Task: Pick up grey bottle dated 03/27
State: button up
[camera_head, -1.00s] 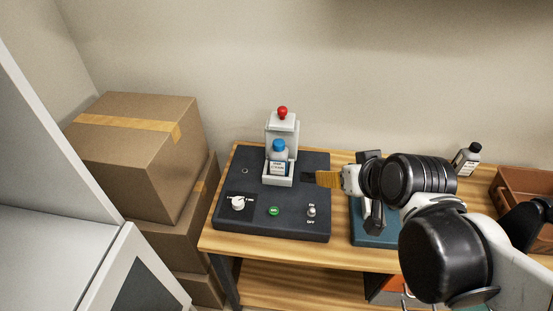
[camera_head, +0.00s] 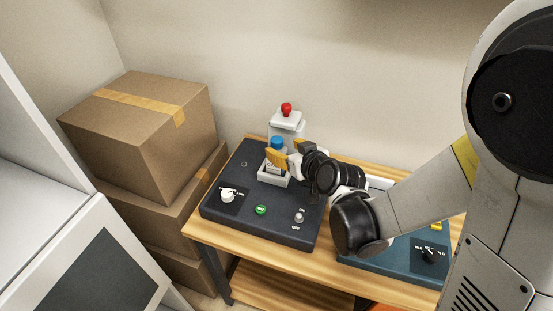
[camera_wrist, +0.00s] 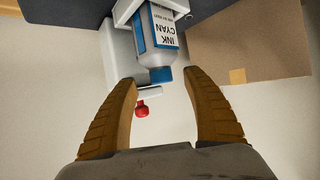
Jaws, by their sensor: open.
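A grey bottle (camera_wrist: 148,60) with a blue cap and a white-and-blue label reading "INK CYAN" sits in a white press holder (camera_wrist: 122,14). I cannot read a date on it. In the head view the bottle's blue cap (camera_head: 277,142) shows, and its body is partly hidden by my gripper (camera_head: 279,160). My gripper (camera_wrist: 160,78) is open, with its yellow-brown fingers apart. In the wrist view, the cap end lies in the gap between the fingertips, with no clear contact.
The press has a red knob (camera_head: 286,108) above the bottle and stands on a dark control base (camera_head: 237,180) with a dial and a green button. A teal base (camera_head: 397,258) lies right. Cardboard boxes (camera_head: 140,125) are stacked left.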

aim_at(280, 145)
jog(key=b+x, duration=0.2)
jog(key=x, duration=0.3)
jog(key=shift+w+a, duration=0.15)
jog(key=shift+w, duration=0.1)
jog(key=shift+s+r, duration=0.1)
grip_shut()
